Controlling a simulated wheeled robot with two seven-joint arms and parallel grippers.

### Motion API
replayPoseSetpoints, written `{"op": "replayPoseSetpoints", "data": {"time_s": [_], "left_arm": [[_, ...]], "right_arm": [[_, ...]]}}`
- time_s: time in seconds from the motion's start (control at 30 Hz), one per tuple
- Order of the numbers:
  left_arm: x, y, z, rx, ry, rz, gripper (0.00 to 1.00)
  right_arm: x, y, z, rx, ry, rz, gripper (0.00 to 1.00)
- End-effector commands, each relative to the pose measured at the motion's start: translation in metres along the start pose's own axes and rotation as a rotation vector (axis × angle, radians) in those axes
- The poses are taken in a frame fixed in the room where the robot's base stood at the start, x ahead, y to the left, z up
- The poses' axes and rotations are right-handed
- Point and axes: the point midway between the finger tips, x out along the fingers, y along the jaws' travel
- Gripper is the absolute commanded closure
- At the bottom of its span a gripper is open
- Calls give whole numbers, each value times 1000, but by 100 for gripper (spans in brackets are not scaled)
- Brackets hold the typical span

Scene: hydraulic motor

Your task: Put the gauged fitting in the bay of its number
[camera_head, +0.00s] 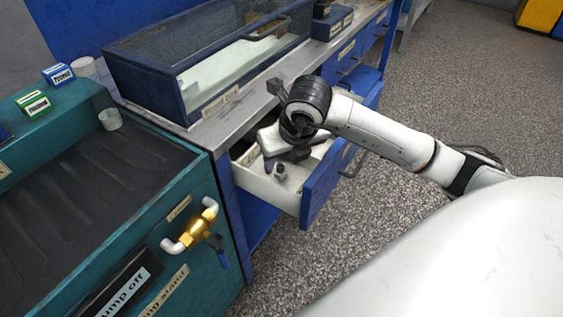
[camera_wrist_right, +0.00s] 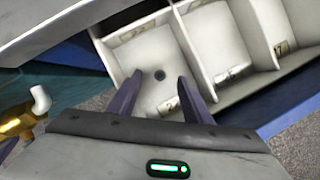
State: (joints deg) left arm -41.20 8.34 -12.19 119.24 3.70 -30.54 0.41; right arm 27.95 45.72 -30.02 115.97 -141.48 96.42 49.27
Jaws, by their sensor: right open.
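My right gripper (camera_head: 274,168) is open over the pulled-out drawer (camera_head: 317,196). In the right wrist view its two dark fingers (camera_wrist_right: 160,88) reach over one bay of the drawer (camera_wrist_right: 212,107), with a gap between them. A small grey cylindrical piece (camera_head: 280,172), possibly the fitting, shows by the fingertips in the head view. In the wrist view a small round dark spot (camera_wrist_right: 160,75) shows in that bay; I cannot tell whether it is a hole or the fitting's end. My left gripper is not in view.
White dividers (camera_wrist_right: 190,50) separate the bays. A glass-topped case (camera_head: 160,70) stands on the bench above the drawer. The teal test stand (camera_head: 228,278), with a brass valve (camera_head: 201,222), is at the left. A clear cup (camera_head: 110,119) stands on it. Floor at right is free.

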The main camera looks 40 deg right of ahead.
Motion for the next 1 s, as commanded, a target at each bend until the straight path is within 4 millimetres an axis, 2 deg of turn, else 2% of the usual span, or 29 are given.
{"op": "replayPoseSetpoints", "data": {"time_s": [0.03,0.2,0.4,0.6,1.0], "left_arm": [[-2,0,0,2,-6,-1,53],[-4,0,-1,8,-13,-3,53],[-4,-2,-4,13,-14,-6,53],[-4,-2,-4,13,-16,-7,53],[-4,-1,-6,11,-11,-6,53]], "right_arm": [[-14,0,2,-2,-5,2,55],[-52,0,2,-2,-5,2,55],[-83,0,2,0,-4,2,55],[-93,0,0,0,-1,1,55],[-93,0,0,0,-1,0,55]]}}
